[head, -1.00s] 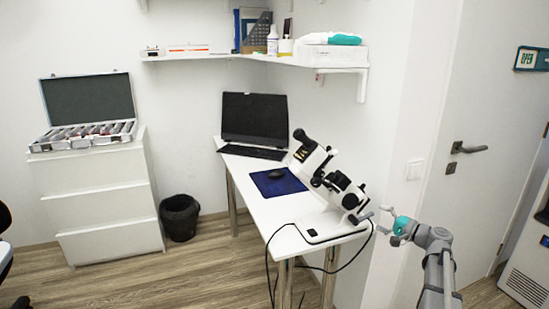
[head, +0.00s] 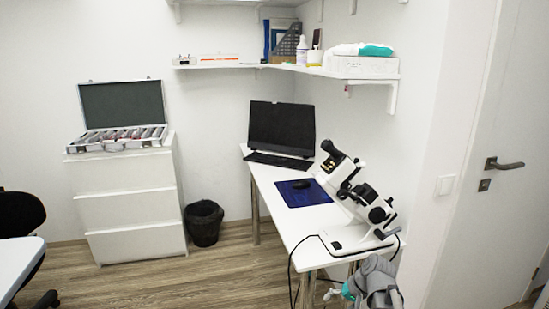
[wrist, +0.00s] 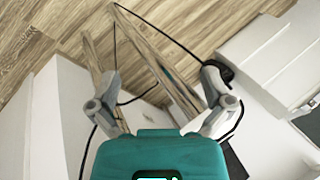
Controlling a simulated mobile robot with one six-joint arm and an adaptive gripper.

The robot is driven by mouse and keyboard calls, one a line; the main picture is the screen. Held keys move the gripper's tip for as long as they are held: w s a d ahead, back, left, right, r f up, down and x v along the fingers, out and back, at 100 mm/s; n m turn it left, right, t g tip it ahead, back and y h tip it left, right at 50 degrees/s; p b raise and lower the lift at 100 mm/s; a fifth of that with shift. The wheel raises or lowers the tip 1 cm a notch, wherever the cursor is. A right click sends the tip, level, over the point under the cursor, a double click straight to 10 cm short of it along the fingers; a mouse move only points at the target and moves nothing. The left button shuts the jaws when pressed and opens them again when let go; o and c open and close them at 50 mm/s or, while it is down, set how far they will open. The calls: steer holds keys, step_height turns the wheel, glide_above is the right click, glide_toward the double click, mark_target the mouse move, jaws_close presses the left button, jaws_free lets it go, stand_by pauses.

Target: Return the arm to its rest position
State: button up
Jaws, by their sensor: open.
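My arm (head: 379,283) is bent low at the bottom edge of the head view, in front of the desk's near end. My gripper (head: 331,287) with its teal body shows just left of the arm, partly cut off by the frame. In the wrist view my gripper (wrist: 160,75) has its two grey fingers spread wide apart. Nothing is between them. Beyond the fingers are the desk legs, a black cable (wrist: 165,35) and the floor.
The white desk (head: 310,232) carries a white-and-black optical instrument (head: 352,190), a blue mat (head: 305,195) and a monitor (head: 281,128). A black bin (head: 204,223) stands beside the drawer cabinet (head: 125,200). Bare floor (head: 170,285) lies left of the desk. A door (head: 490,120) is right.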

steer(key=shift+s+a+f+n+g+h, duration=1.15)
steer(key=shift+s+h, duration=1.65)
steer(key=shift+s, duration=1.2)
step_height(320, 180, up, 21)
steer(key=p, duration=2)
steer(key=shift+w+d+f+p, duration=0.15)
steer(key=shift+p, duration=0.25)
steer(key=c, duration=0.6)
